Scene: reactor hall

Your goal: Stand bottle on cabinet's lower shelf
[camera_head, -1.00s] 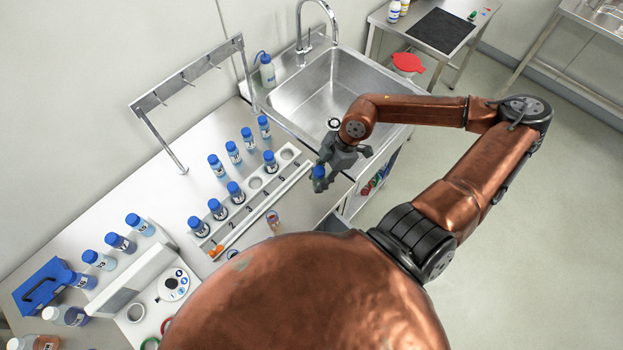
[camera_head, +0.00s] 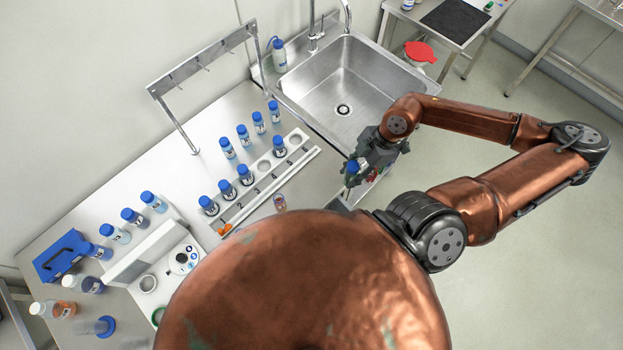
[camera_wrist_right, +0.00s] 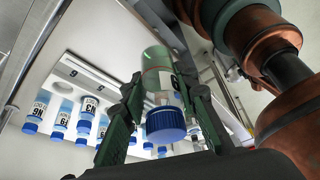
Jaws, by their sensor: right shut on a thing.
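My right gripper (camera_head: 364,158) is shut on a bottle with a blue cap (camera_head: 353,166), beside the front edge of the bench by the sink. In the right wrist view the bottle (camera_wrist_right: 158,75) is clear with a pale greenish tint and a white label, held between the two dark green fingers. Its cap points the same way in the picture as the caps of the racked bottles, so it looks roughly upright. The cabinet (camera_head: 374,181) under the bench shows only as a small strip beside the gripper; its lower shelf is hidden. My left gripper is not in view.
A white numbered rack (camera_head: 262,190) holds several blue-capped bottles, with more bottles standing behind it. The steel sink (camera_head: 345,85) lies beyond the gripper. A scale (camera_head: 181,259) and a blue carrier (camera_head: 62,256) stand at left. Open floor (camera_head: 530,240) lies to the right.

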